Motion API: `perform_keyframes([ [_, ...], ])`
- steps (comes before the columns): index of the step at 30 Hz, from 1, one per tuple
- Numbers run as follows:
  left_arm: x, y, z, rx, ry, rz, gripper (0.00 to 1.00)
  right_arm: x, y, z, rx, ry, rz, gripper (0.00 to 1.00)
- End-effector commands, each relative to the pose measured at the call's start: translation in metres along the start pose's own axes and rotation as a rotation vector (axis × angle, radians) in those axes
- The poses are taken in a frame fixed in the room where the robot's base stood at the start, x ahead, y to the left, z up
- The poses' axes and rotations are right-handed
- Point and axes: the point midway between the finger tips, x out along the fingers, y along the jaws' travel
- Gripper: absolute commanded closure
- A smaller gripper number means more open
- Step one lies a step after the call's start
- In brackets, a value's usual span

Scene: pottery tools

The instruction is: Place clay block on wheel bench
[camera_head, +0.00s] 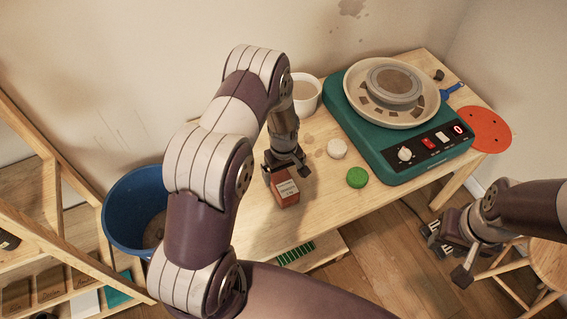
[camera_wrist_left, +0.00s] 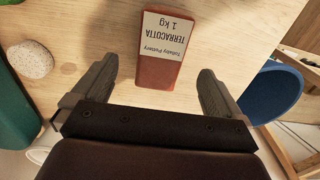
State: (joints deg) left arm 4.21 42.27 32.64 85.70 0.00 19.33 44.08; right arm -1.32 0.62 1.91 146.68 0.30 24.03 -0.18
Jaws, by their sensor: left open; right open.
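The clay block (camera_head: 285,191) is a reddish-brown block with a white label, on the wooden wheel bench (camera_head: 327,197). The left wrist view shows the block (camera_wrist_left: 159,72) and its label reading "TERRACOTTA 1 kg". My left gripper (camera_head: 284,170) is open right by the block in the head view. In the left wrist view the left gripper's fingers (camera_wrist_left: 157,88) are spread either side of the block's near end, with gaps on both sides. My right gripper (camera_head: 449,254) is open and empty, off the bench's front right.
A teal pottery wheel (camera_head: 377,143) fills the bench's right part. A white bowl (camera_head: 305,96), a pale round lump (camera_head: 337,148) and a green round piece (camera_head: 357,177) stand between. A blue bucket (camera_head: 127,215) is left of the bench; a wooden stool (camera_head: 547,262) is at right.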

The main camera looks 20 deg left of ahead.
Motion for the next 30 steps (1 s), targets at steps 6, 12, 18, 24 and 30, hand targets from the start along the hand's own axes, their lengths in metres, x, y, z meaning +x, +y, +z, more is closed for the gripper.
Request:
perform_keyframes([
  [6,-0.049,0.000,0.000,0.000,0.002,0.001,0.00,0.006,0.000,0.001,0.000,0.000,0.000,0.57],
  [12,-0.081,-0.002,0.005,0.044,0.007,0.006,0.00,0.006,0.000,0.001,0.000,0.000,0.000,0.57],
  [18,-0.175,-0.037,0.064,0.477,0.063,0.043,0.00,0.006,0.000,0.001,0.000,0.000,0.000,0.57],
  [24,-0.213,-0.085,0.121,0.817,0.108,0.055,0.00,0.006,0.000,0.001,0.000,0.000,0.000,0.57],
  [30,-0.215,-0.093,0.129,0.868,0.110,0.053,0.00,0.006,0.000,0.001,0.000,0.000,0.000,0.57],
])
